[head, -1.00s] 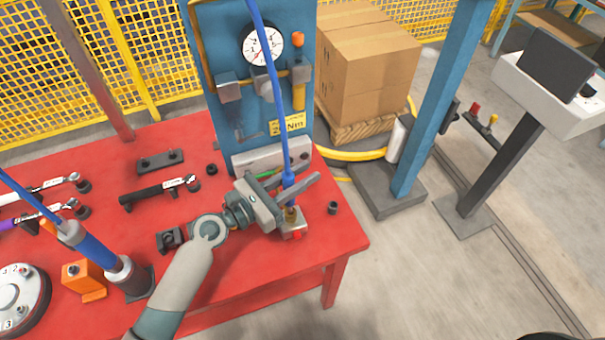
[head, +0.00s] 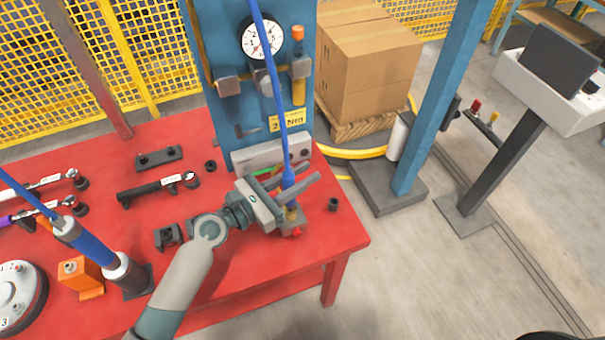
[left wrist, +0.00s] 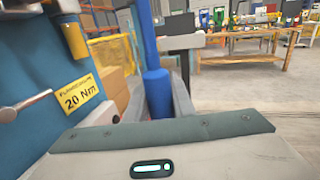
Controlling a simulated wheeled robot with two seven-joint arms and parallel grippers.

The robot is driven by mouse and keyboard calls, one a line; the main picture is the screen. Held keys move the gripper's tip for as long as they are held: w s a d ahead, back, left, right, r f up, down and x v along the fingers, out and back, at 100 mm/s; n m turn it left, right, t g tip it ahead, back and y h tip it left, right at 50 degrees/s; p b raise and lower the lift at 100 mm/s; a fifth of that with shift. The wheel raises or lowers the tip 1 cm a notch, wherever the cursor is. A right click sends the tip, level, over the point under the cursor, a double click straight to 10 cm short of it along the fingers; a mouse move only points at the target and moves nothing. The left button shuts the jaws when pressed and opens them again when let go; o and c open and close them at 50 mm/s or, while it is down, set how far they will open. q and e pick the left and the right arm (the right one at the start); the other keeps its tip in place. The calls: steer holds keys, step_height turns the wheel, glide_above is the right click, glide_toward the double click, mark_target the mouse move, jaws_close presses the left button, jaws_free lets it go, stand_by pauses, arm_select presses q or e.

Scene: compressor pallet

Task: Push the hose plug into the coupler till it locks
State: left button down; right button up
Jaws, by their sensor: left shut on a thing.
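The blue hose (head: 271,100) hangs down to a thicker blue plug end (head: 289,179). My left gripper (head: 293,183) is shut on the hose plug. The plug also shows between the fingers in the left wrist view (left wrist: 158,92). Below it, the brass-coloured coupler (head: 291,212) stands on a small metal block (head: 290,225) with a red part at its front. The plug is upright and in line above the coupler. Whether it is seated or locked cannot be told, as the fingers partly hide the joint. My right gripper is not in view.
The red table (head: 230,265) holds a black torque wrench (head: 155,189), an orange block (head: 82,277) and a small dark socket (head: 333,204). A blue panel with a gauge (head: 262,40) rises behind.

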arm_select(q)
steer(key=shift+f+b, duration=0.4)
steer(key=shift+f, duration=0.1)
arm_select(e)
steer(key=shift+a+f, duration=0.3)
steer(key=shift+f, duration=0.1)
arm_select(q)
steer(key=shift+f+b, duration=0.6)
steer(key=shift+f, duration=0.2)
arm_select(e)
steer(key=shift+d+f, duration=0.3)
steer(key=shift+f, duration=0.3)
arm_select(q)
steer(key=c, duration=1.4)
jaws_free()
steer(key=shift+c, duration=0.2)
steer(key=shift+a, duration=0.1)
steer(key=b+v, duration=0.5)
steer(key=v, duration=1.2)
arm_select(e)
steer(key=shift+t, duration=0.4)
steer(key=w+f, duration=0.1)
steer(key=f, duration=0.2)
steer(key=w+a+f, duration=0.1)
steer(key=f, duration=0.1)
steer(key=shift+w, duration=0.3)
